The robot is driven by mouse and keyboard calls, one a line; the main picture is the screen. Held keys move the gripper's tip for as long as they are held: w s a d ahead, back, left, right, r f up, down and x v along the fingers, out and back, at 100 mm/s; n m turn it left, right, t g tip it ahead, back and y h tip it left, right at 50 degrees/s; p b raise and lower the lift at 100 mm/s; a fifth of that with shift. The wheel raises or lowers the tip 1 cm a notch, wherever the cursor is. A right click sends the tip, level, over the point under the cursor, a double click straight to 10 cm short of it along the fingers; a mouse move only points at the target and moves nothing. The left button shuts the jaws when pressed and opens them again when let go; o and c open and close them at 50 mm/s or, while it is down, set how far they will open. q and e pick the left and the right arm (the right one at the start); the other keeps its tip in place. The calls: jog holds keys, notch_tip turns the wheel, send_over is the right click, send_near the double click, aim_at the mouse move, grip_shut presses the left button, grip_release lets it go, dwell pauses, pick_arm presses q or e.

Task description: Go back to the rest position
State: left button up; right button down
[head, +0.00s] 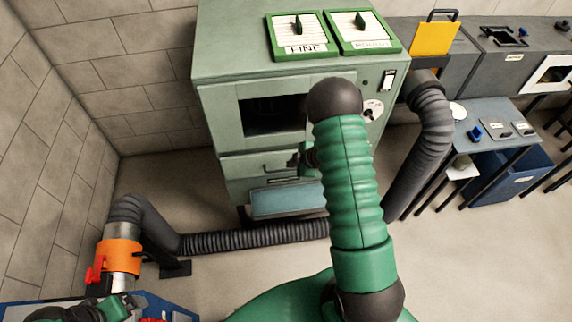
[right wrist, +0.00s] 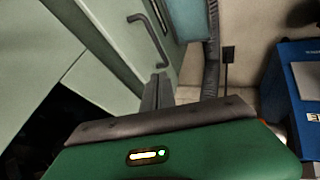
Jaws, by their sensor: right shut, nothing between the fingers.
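My right arm rises across the middle of the head view, and its gripper (head: 306,158) shows small and partly hidden behind the arm, in front of the green cabinet's drawer front. In the right wrist view the right gripper's dark fingers (right wrist: 156,92) are shut with nothing between them. They point toward the green cabinet (right wrist: 110,60) and its grey bar handle (right wrist: 150,38); I cannot tell how far apart they are. Part of my left arm shows at the bottom left of the head view, with its gripper (head: 122,306) at the picture's lower edge, its fingers unclear.
A ribbed grey duct (head: 255,236) runs along the floor to an orange collar (head: 120,257). At right, a small table (head: 500,112) stands over a blue bin (head: 515,178). Floor at lower right is clear.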

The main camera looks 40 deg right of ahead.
jog(key=a+r+m+g+h, duration=0.1)
jog(key=a+r+m+h, duration=0.2)
jog(key=a+r+m, duration=0.6)
jog(key=s+a+r+m+g+y, duration=0.1)
jog(key=s+a+r, duration=0.6)
jog(key=s+a, duration=0.7)
jog(key=s+g+y, duration=0.1)
jog(key=g, duration=0.1)
jog(key=shift+s+r+g, duration=0.15)
jog(key=shift+s+g, duration=0.1)
jog(key=shift+g, duration=0.05)
jog(key=shift+d, duration=0.2)
